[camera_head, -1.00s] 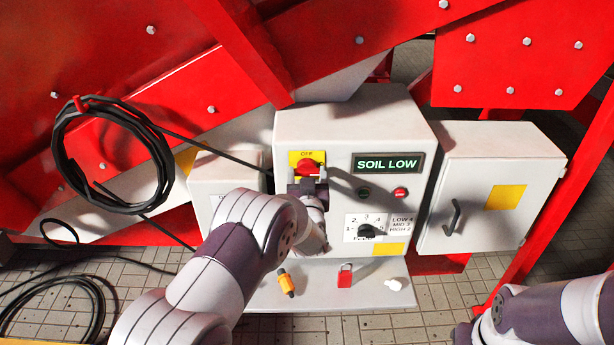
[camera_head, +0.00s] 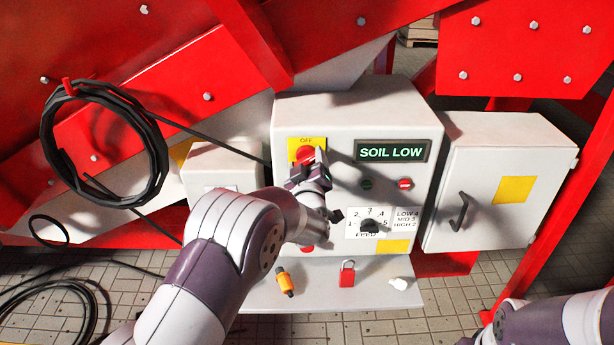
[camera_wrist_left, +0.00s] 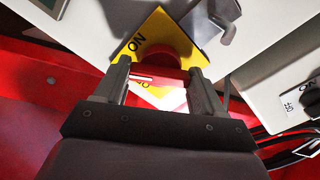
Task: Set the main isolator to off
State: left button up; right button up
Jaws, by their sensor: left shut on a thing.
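The main isolator is a red rotary knob (camera_head: 304,154) on a yellow plate (camera_head: 293,144) marked OFF at its top, on the upper left of the grey control box (camera_head: 345,110). My left gripper (camera_head: 308,170) is at the knob, its fingers partly covering it. In the left wrist view the red knob (camera_wrist_left: 168,70) sits between the fingertips of the left gripper (camera_wrist_left: 161,85), which is shut on it. The yellow plate shows the word ON there. The pointer's exact position is hard to tell. My right gripper is not in view; only part of that arm shows at lower right.
A SOIL LOW display (camera_head: 391,151), small buttons and a feed dial (camera_head: 369,226) are right of the isolator. A red padlock (camera_head: 347,275), a yellow-and-black item (camera_head: 285,281) and a white piece (camera_head: 398,284) lie on the shelf (camera_head: 320,298). Coiled black cable (camera_head: 54,165) hangs at left.

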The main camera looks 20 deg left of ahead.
pick_arm(q)
jog(key=n+b, duration=0.6)
jog(key=b, duration=0.1)
jog(key=n+b, duration=0.2)
jog(key=b, duration=0.2)
jog(key=shift+f+n, duration=0.4)
jog(key=shift+r+n+b, duration=0.25)
jog(key=shift+n+b, duration=0.95)
jog(key=shift+b, duration=0.35)
jog(key=o, duration=1)
jog(key=shift+r, duration=0.1)
jog(key=shift+o, duration=0.2)
jog(key=shift+s, duration=0.15)
jog(key=v, duration=1.2)
jog(key=shift+s, duration=0.25)
jog(key=shift+d, duration=0.1)
